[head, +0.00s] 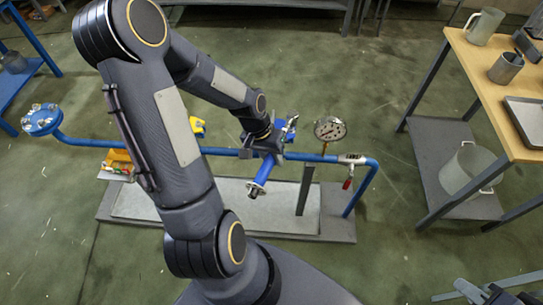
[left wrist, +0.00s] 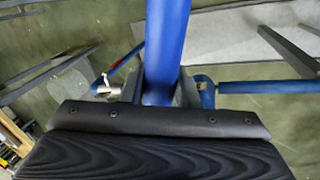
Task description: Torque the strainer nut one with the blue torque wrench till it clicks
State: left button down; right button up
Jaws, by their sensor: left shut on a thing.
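The blue torque wrench (head: 263,172) is in my left gripper (head: 262,147), over the blue pipe in the head view. Its lower end points down over the floor tray. In the left wrist view its blue shaft (left wrist: 167,45) runs from the top edge down between the jaws. A blue fitting with silver parts (head: 286,130), seemingly the strainer, sits on the pipe just behind and right of the gripper. The strainer nut and any contact with the wrench cannot be made out. My right gripper (head: 497,294) shows in part at the bottom right; its jaws are unclear.
A pressure gauge (head: 330,129) stands on the blue pipe (head: 218,151), right of the gripper. A valve with a red handle (head: 348,183) hangs near the bend. A flanged end (head: 41,120) is at left. A wooden-topped bench (head: 483,72) with metal vessels stands at right.

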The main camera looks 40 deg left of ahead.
pick_arm(q)
jog(key=shift+f+b, duration=1.55)
jog(key=shift+f, duration=0.15)
dwell(0.5)
jog(key=shift+s+a+m+p, duration=0.15)
jog(key=shift+a+m+p, duration=0.45)
jog(key=shift+a, duration=0.7)
jog(key=shift+m, duration=0.3)
jog(key=shift+a+f+m+g, duration=0.1)
jog(key=shift+a+m+g, duration=0.3)
jog(key=shift+a+m, duration=0.65)
jog(key=shift+a+n, duration=0.25)
